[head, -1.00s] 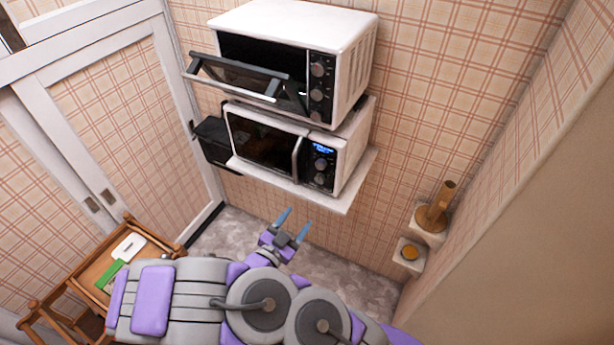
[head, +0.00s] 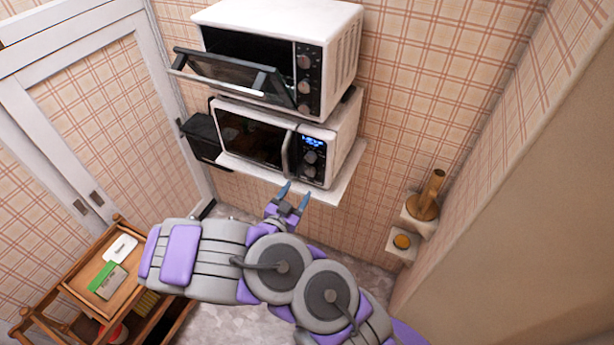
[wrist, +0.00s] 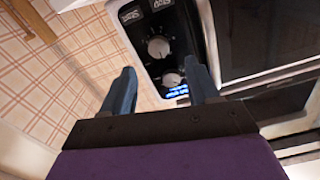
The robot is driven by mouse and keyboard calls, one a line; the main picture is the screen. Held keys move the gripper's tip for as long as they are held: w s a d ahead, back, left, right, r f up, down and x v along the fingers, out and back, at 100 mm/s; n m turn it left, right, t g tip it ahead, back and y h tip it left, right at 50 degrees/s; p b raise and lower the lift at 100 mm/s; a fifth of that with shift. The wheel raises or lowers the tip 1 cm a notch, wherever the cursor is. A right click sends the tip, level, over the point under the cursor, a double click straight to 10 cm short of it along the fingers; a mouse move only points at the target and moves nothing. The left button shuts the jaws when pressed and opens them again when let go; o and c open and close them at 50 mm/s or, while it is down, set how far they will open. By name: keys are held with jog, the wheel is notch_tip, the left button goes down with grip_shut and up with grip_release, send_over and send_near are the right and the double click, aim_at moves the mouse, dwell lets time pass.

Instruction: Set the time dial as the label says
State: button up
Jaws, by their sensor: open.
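The white microwave (head: 345,150) stands on a wall shelf, its dark control panel at the right of its door. The panel has a lit blue display (head: 314,143), an upper dial (head: 311,158) and a lower dial (head: 309,172). I cannot tell which is the time dial. In the wrist view two pale dials, one (wrist: 172,79) by the display and another (wrist: 158,47), show beyond my fingers. My gripper (head: 296,190) is open and empty, in front of the panel's lower part and apart from it. Printed labels (wrist: 130,15) are on the panel, unreadable.
A white toaster oven (head: 340,60) with its door (head: 230,75) hanging open sits above the microwave. A wooden cart (head: 130,275) at lower left holds a white card (head: 121,248) and a green card (head: 107,279). Small wall shelves (head: 405,245) are at right.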

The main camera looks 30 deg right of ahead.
aim_at(309, 174)
jog(key=x, duration=0.8)
jog(key=shift+d, duration=0.1)
jog(key=c, duration=1)
jog(key=shift+c, duration=0.2)
jog(key=shift+m, duration=0.3)
